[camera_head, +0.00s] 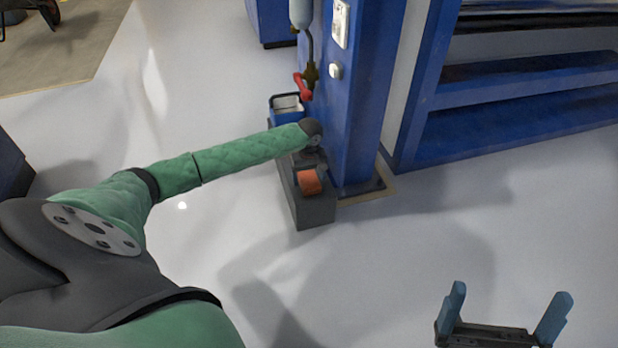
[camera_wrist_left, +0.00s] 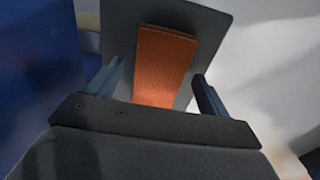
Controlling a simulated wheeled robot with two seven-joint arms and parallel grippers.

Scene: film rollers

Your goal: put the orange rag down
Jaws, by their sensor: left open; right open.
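The orange rag (camera_head: 310,181) lies on top of a dark grey box-like stand (camera_head: 314,211) beside the blue column. In the left wrist view the rag (camera_wrist_left: 163,66) lies between the two open fingers of my left gripper (camera_wrist_left: 160,88), with a gap on either side. The grey top of the stand (camera_wrist_left: 206,22) shows around it. In the head view my left gripper is mostly hidden at the end of the green arm, just above the stand. My right gripper (camera_head: 506,312) is open and empty over the floor at the lower right.
A blue column (camera_head: 357,100) stands right behind the stand. A blue bin (camera_head: 287,108) with a pale inside sits behind my left wrist. A red-handled part (camera_head: 302,86) hangs on the column. Blue shelving (camera_head: 520,125) fills the upper right. The floor in front is clear.

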